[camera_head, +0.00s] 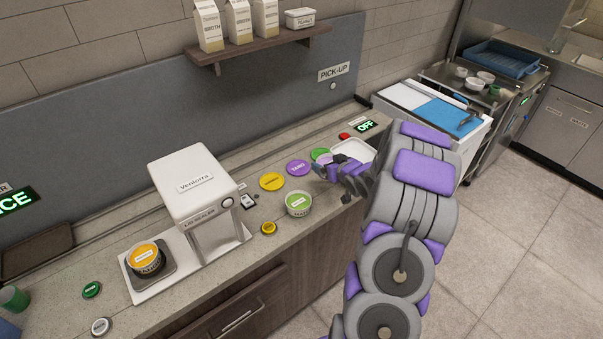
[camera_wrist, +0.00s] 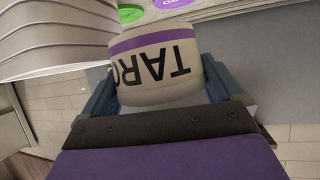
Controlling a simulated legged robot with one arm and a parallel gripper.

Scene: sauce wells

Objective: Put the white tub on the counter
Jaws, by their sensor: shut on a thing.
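A white tub (camera_wrist: 155,62) with a purple band and the letters "TARO" fills the middle of the wrist view, its lettering upside down. My gripper (camera_wrist: 160,88) is shut on it, with a blue-grey finger on each side. In the head view my gripper (camera_head: 345,178) is over the right part of the grey stone counter (camera_head: 205,282), near the front edge. The held tub is mostly hidden there by my gripper. I cannot tell whether its base touches the counter.
Yellow (camera_head: 272,181), purple (camera_head: 298,168) and green (camera_head: 321,155) discs lie on the counter. A green-lidded tub (camera_head: 298,204) stands left of my gripper, a white tray (camera_head: 353,149) behind it.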

